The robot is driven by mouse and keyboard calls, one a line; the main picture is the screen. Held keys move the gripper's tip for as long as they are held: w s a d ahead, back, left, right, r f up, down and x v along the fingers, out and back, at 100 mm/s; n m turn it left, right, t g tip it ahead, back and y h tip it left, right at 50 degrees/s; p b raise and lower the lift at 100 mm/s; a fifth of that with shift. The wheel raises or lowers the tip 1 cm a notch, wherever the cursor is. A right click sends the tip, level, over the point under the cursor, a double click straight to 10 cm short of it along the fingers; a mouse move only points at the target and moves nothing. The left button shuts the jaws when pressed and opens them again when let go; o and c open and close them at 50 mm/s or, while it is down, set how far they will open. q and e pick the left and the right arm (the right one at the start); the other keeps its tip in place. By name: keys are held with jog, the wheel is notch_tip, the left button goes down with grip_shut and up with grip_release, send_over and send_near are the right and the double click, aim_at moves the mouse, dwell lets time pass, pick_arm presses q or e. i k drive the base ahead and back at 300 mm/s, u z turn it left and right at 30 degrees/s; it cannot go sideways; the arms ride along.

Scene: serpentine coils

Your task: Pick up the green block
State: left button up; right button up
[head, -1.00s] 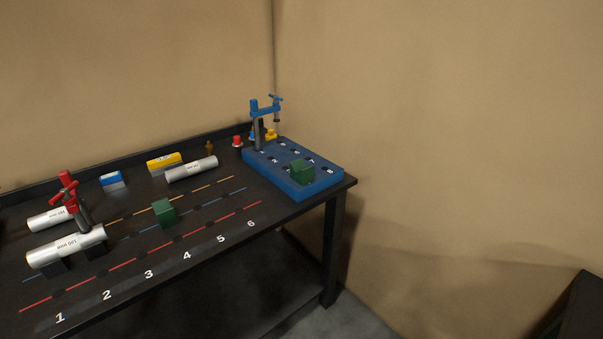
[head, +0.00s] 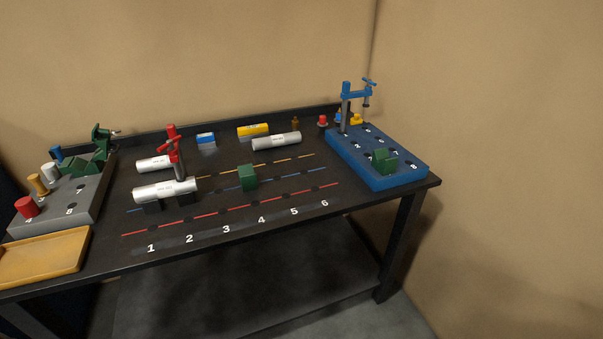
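One green block (head: 248,177) stands on the black table (head: 215,256) near the blue line, behind the numbers 3 and 4. Another green block (head: 384,160) sits on the blue board at the table's right end. The frames do not show which of the two the task means. Neither of my grippers is in view.
A red clamp (head: 172,145) stands by a silver cylinder (head: 165,190) on black supports. A blue clamp (head: 346,108) rises from the blue board (head: 405,182). A grey board (head: 88,213) and a yellow tray (head: 72,262) are at left. The front strip with numbers is clear.

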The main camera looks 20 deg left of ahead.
aim_at(383, 166)
jog(key=k, duration=0.65)
jog(key=u, duration=0.7)
jog(key=i, duration=1.2)
jog(key=z, duration=0.25)
